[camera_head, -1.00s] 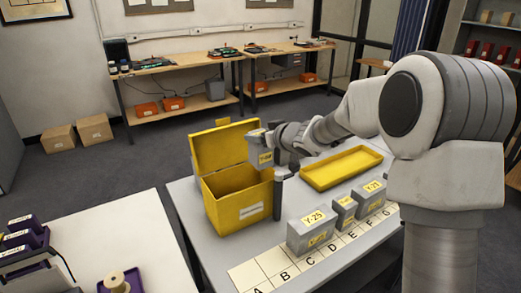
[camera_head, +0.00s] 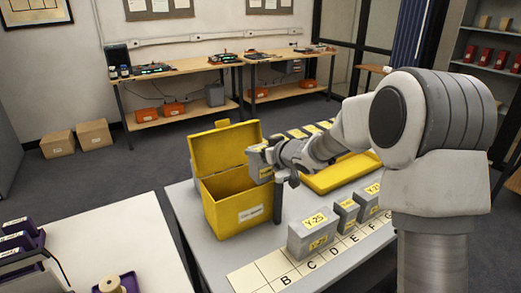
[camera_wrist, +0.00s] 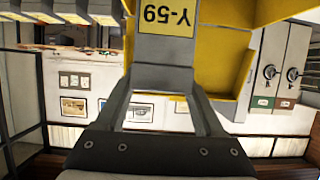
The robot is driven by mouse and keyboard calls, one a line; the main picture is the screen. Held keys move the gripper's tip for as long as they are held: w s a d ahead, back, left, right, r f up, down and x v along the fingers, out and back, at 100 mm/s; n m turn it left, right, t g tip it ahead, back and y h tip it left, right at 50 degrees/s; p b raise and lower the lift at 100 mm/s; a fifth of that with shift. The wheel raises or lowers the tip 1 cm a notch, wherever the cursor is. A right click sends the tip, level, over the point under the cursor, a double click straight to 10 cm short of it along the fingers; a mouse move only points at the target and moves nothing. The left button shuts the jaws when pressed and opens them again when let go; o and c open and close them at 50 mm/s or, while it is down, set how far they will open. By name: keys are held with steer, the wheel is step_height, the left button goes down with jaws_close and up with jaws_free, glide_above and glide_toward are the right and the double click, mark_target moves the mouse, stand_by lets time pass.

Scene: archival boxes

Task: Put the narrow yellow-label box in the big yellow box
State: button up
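The big yellow box (camera_head: 238,212) stands on the grey table with its lid raised at the back and a white label on its front. My gripper (camera_head: 270,160) is shut on a grey box with a yellow label (camera_head: 257,167), at the right side of the yellow box's opening. In the wrist view this held box (camera_wrist: 163,48) reads Y-59 and sits between the two fingers (camera_wrist: 165,100). The yellow box's wall (camera_wrist: 222,55) shows behind it. I cannot tell whether the held box touches the rim.
A Y-25 box (camera_head: 313,236), a narrower grey box (camera_head: 346,214) and another labelled box (camera_head: 367,201) stand by a lettered strip (camera_head: 285,277). A yellow tray (camera_head: 345,173) lies behind, partly hidden by my arm. More yellow-labelled boxes (camera_head: 311,130) show beyond it. A white table (camera_head: 150,235) stands at left.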

steer(key=o, duration=0.4)
steer(key=shift+o, duration=0.2)
steer(key=shift+r, duration=0.15)
steer(key=shift+r, duration=0.3)
steer(key=s+d+r+m+h+p, duration=0.35)
steer(key=s+d+r, duration=0.35)
steer(key=s+d, duration=0.35)
steer(key=s+d+r+m+h+p, duration=0.2)
steer(key=s+d+r+h, duration=0.4)
steer(key=s+d, duration=0.4)
steer(key=s+a+f+g+y, duration=0.1)
steer(key=s+g, duration=0.1)
steer(key=s, duration=0.8)
steer(key=s+a+m+g+y+p, duration=0.1)
steer(key=s+a+g, duration=0.1)
steer(key=s, duration=0.9)
steer(key=shift+s+f+g, duration=0.15)
steer(key=shift+f+g, duration=0.2)
steer(key=shift+g, duration=0.45)
